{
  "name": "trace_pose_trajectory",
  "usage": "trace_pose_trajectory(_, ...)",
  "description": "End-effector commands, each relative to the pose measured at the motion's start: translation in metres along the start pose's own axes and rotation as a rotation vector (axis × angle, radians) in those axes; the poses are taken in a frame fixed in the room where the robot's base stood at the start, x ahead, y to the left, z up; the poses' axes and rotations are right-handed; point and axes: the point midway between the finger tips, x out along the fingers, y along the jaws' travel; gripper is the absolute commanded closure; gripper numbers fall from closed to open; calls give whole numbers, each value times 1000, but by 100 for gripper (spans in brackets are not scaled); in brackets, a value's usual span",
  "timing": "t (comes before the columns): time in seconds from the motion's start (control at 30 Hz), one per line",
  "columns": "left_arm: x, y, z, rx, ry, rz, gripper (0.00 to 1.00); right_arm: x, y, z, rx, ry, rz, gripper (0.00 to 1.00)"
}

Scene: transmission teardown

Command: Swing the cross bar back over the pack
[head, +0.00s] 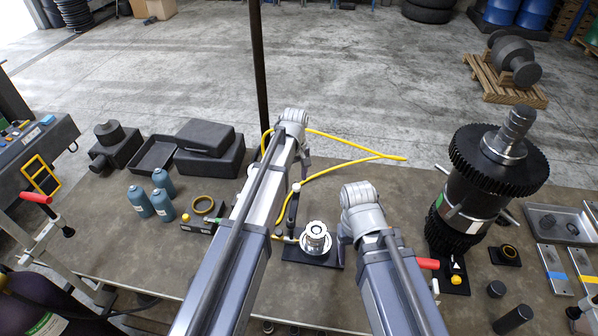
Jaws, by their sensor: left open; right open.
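The pack (316,238) is a silver, round, ribbed part standing upright on a black base plate (312,257), between my two arms. A narrow dark bar (291,213), seemingly the cross bar, lies left of the pack, close along my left forearm, with a pale knob (296,187) at its far end. It points away from me and is not over the pack. My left gripper (304,161) is open beyond the pack and the bar's far end. My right gripper (343,240) is open just right of the pack. Its fingers are partly hidden by its wrist.
A yellow hose (334,167) curves across the table's far side. A large black gear shaft (472,190) stands at right. A red-handled clamp (428,264) sits beside my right arm.

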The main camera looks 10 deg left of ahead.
Motion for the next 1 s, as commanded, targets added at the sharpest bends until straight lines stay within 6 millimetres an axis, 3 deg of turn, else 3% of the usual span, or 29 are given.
trace_pose_trajectory(0.03, -6, 13, -17, -52, -3, -1, 33, -6, 0, 0, 1, 0, 0, 33)
trace_pose_trajectory(0.13, -8, 20, -28, -123, -6, -1, 33, -8, 1, 1, 1, 0, 0, 33)
trace_pose_trajectory(0.47, -4, 20, -30, -153, -7, -2, 33, -4, 0, 0, 0, 0, 0, 33)
trace_pose_trajectory(0.67, 11, 20, -29, -151, -7, -1, 33, 11, -1, -1, -7, 0, 1, 33)
trace_pose_trajectory(1.0, 54, 20, -29, -151, -7, -1, 33, 54, -4, -4, -17, 2, 2, 33)
